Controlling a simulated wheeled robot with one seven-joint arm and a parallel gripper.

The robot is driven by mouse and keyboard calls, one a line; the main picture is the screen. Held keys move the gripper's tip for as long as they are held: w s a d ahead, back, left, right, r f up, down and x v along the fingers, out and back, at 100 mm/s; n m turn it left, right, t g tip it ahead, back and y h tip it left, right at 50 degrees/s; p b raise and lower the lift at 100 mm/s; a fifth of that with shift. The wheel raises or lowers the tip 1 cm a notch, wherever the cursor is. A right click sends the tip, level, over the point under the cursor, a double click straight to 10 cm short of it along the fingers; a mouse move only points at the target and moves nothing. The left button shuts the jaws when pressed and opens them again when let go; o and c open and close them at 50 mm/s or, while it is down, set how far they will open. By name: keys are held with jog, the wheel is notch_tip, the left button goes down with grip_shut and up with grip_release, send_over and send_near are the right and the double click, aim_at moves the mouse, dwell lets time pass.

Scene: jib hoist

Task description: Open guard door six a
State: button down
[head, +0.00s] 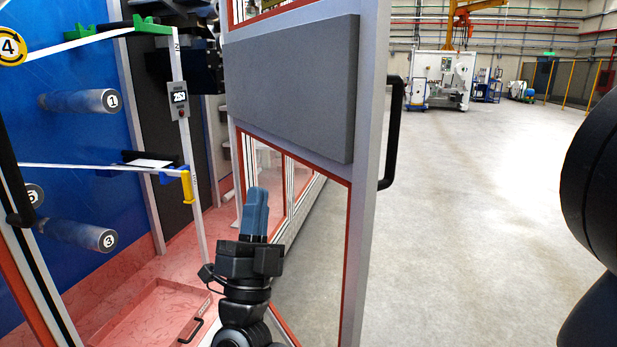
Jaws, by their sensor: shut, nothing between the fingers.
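A guard door (368,200) with a light metal frame, red edging and a grey panel (290,85) stands in the middle of the head view. It looks swung out from the enclosure on the left, leaving an opening. A black handle (394,130) sits on its right edge. My gripper (257,193), with blue fingers pointing up, is shut and empty. It appears in front of the door's lower part, below the grey panel and left of the handle. I cannot tell whether it touches the door. No door label is readable.
Inside the enclosure are a blue wall (70,150), numbered rollers (80,101) and a red floor with a tray (150,315). Another black handle (15,190) is at the left edge. Open grey floor (470,220) lies to the right, with machines (445,78) far back.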

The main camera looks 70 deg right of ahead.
jog(key=w+d+r+m+g+y+b, duration=0.1)
jog(key=d+m+g+y, duration=0.2)
jog(key=m+g, duration=0.5)
jog(key=w+d+m+g+y+b, duration=0.1)
jog(key=w+d+m+g+y, duration=0.15)
jog(key=m+g, duration=0.5)
jog(key=m+g+y, duration=0.1)
jog(key=g+y, duration=0.1)
jog(key=y, duration=0.7)
send_near(321, 166)
jog(key=shift+t, duration=0.25)
jog(key=x, duration=0.7)
jog(key=shift+s+a+r, duration=0.1)
jog(key=shift+a, duration=0.05)
